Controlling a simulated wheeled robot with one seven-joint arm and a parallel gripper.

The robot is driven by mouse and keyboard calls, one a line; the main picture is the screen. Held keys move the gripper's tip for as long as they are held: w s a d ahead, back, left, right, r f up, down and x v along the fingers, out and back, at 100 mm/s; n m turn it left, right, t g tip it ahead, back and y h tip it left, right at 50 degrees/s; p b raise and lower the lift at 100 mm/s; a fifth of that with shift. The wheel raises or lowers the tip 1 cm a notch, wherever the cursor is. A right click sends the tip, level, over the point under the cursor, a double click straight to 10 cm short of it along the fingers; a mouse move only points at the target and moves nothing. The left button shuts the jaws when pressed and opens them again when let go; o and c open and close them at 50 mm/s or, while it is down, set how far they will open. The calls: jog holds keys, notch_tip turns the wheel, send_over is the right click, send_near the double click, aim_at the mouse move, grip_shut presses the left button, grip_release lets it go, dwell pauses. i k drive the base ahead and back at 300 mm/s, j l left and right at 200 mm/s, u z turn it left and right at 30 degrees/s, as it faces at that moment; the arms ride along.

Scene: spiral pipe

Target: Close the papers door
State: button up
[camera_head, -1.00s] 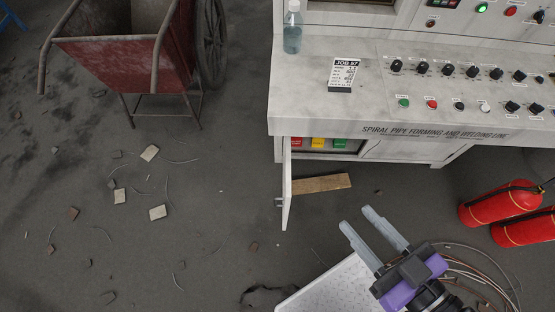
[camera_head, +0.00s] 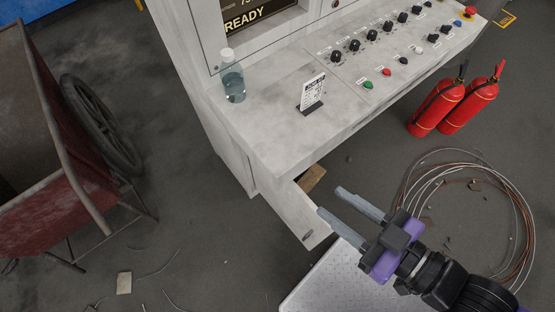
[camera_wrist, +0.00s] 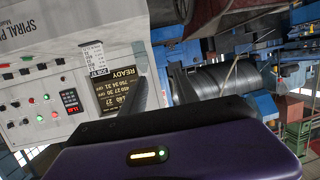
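The papers door (camera_head: 291,207) is a light grey panel standing open below the left end of the control console (camera_head: 262,120). Its small handle (camera_head: 308,236) is near the bottom of its free edge. My gripper (camera_head: 329,200) is open and empty, its two grey fingers apart and pointing left towards the door. The nearer fingertip looks very close to the door's edge; I cannot tell if they touch. The compartment inside is mostly hidden. In the wrist view, my gripper covers the lower part and the console (camera_wrist: 60,75) shows tilted; the door is not visible there.
A water bottle (camera_head: 232,78) and a sign (camera_head: 311,95) stand on the console. A brown board (camera_head: 312,178) lies by the compartment. Red fire extinguishers (camera_head: 437,107) and coiled wire (camera_head: 520,215) are at right. A red cart (camera_head: 60,215) stands at left, with open floor between.

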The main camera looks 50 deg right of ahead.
aim_at(297, 210)
jog(key=j+z, duration=0.25)
jog(key=j, duration=0.2)
jog(key=k+j+z, duration=0.2)
jog(key=j, duration=0.2)
jog(key=k+j+z, duration=0.1)
jog(key=j+z, duration=0.15)
jog(key=j, duration=0.15)
jog(key=k+j+z, duration=0.2)
jog(key=j, duration=0.2)
jog(key=k+j+z, duration=0.1)
jog(key=j+z, duration=0.15)
jog(key=k+j+z, duration=0.1)
jog(key=k+j, duration=0.2)
jog(key=k, duration=0.15)
